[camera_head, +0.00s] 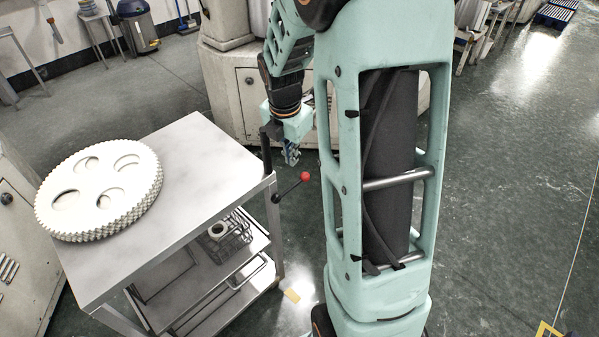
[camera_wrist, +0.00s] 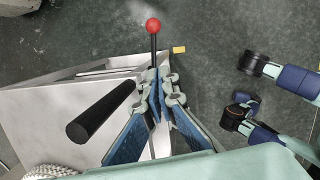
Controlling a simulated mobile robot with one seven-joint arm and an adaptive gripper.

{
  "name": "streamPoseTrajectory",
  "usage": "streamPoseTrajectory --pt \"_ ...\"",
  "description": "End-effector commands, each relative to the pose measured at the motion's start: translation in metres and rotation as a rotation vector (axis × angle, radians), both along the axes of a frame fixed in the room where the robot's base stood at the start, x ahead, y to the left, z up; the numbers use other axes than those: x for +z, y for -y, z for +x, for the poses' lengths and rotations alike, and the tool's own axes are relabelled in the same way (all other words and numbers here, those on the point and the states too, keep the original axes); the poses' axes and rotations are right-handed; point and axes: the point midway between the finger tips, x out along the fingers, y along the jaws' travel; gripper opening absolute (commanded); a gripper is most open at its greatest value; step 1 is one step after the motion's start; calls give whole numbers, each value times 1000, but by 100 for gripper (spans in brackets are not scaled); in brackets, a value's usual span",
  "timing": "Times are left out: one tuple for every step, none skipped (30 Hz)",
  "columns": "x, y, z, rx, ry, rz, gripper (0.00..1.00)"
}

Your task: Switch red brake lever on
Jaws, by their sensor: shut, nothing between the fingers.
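The red brake lever is a thin dark rod with a red ball (camera_head: 305,176) at its end, on the near right corner of the steel trolley (camera_head: 205,150). In the head view the rod slants up to the right from a dark pivot. In the wrist view the red ball (camera_wrist: 153,25) is at the top, its rod running down behind my fingertips. My gripper (camera_head: 291,156) hangs just above and left of the ball. In the wrist view my gripper (camera_wrist: 160,78) is shut and empty, its tips overlapping the rod's lower end. I cannot tell whether they touch.
A black upright handle (camera_head: 266,152) stands at the trolley corner beside my gripper; the wrist view shows this handle (camera_wrist: 103,108) left of my fingers. White toothed discs (camera_head: 100,188) lie on the trolley top.

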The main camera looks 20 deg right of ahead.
Motion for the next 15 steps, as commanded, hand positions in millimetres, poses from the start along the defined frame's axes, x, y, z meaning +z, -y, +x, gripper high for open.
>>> streamPoseTrajectory --pt "-2 0 0 0 0 0 0" --pt "-4 0 0 -1 -1 1 0" --pt "-7 1 1 -1 -1 1 0" --pt "-10 1 1 -1 -3 1 0" --pt "-14 2 2 -1 -3 1 0" --pt "-20 2 3 -1 -3 1 0" --pt "-26 3 3 0 -5 1 0" --pt "-31 3 4 0 -5 1 0" --pt "-40 4 6 0 -5 1 0" --pt "-46 5 6 -2 -6 1 0" --pt "-53 6 8 -1 -5 1 0" --pt "-61 7 9 -3 -6 1 0" --pt "-68 8 10 -2 -5 1 0" --pt "-74 9 11 -1 -5 1 0" --pt "-82 10 13 -2 -4 0 0"
